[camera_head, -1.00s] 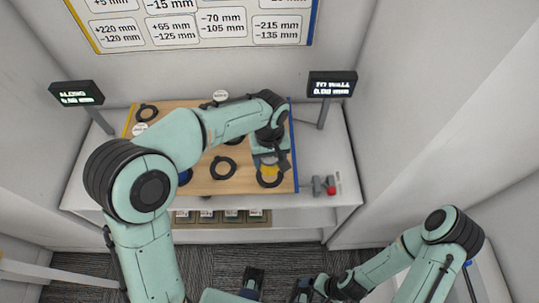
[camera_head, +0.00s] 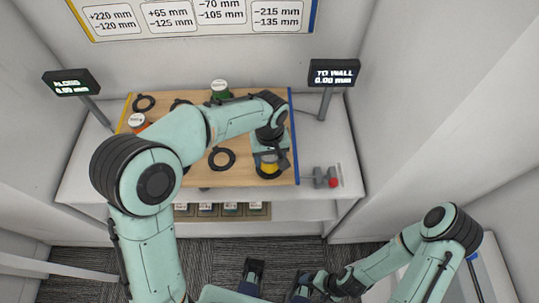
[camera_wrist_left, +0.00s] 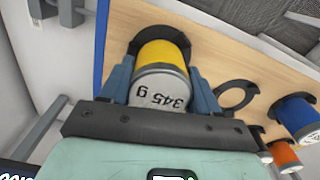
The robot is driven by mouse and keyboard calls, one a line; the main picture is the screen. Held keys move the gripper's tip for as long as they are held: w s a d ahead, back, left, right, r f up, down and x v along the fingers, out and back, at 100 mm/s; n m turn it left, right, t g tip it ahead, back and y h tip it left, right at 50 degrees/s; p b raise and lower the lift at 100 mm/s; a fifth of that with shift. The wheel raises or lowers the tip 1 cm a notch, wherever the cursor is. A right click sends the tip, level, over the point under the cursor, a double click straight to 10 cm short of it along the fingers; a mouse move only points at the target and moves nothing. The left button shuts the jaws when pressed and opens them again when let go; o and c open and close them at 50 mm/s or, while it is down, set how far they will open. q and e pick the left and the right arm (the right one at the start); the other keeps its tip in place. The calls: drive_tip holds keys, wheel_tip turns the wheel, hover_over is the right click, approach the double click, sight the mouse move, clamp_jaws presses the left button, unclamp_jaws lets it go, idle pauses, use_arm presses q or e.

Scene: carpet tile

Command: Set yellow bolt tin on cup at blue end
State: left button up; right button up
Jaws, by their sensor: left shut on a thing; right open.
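The yellow bolt tin (camera_wrist_left: 163,53) has a grey band marked "345 g" and sits between the fingers of my left gripper (camera_wrist_left: 162,85). In the head view my left gripper (camera_head: 268,152) is shut on it at the board's blue end. The black ring-shaped cup (camera_head: 268,173) there lies around or just under the tin's lower end; I cannot tell if the tin rests on it. Part of this cup also shows behind the tin in the wrist view (camera_wrist_left: 190,37). My right gripper (camera_head: 278,282) is open and empty, low in the head view.
The wooden board (camera_head: 240,178) has a blue edge strip (camera_head: 295,150) at right and a yellow one at left. An empty black ring (camera_head: 221,158) lies left of the tin. Green (camera_head: 219,92) and orange (camera_head: 137,123) tins stand farther off. A red-ended grey object (camera_head: 325,178) lies right of the board.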

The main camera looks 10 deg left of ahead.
use_arm(q)
drive_tip(key=shift+f+b, duration=0.3)
drive_tip(key=shift+f, duration=0.25)
drive_tip(key=o, duration=1.4)
wheel_tip(320, 180, up, 13)
drive_tip(key=p, duration=0.2)
drive_tip(key=shift+r, duration=0.2)
